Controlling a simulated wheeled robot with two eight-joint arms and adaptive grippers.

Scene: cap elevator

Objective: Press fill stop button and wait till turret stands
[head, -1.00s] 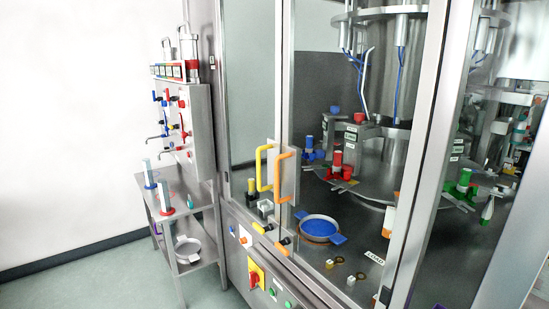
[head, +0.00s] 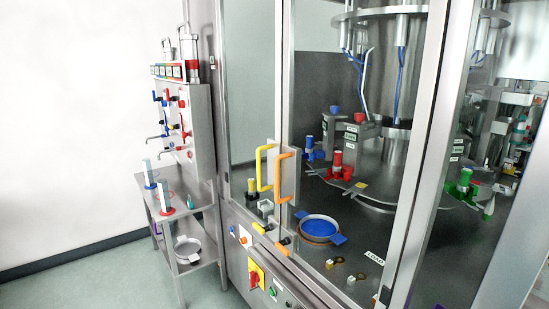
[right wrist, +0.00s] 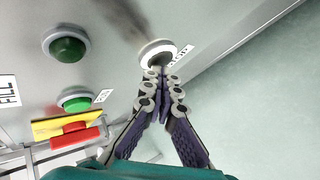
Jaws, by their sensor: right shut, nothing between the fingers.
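The turret (head: 400,204) is a round metal plate behind the clear door, with red, blue and green fittings around it. My right gripper (right wrist: 161,70) is shut and empty. In the right wrist view its fingertips are at a round button with a pale ring (right wrist: 153,44), covering part of its face. I cannot tell whether the button is pressed in. The label beside it is partly covered and hard to read. Neither gripper shows in the head view.
Green buttons (right wrist: 68,50) and a red knob on a yellow plate (right wrist: 72,133) sit on the same panel. A blue sieve (head: 318,228) lies inside the enclosure. Yellow (head: 261,170) and orange (head: 284,176) door handles stick out. A shelf (head: 190,262) stands at left.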

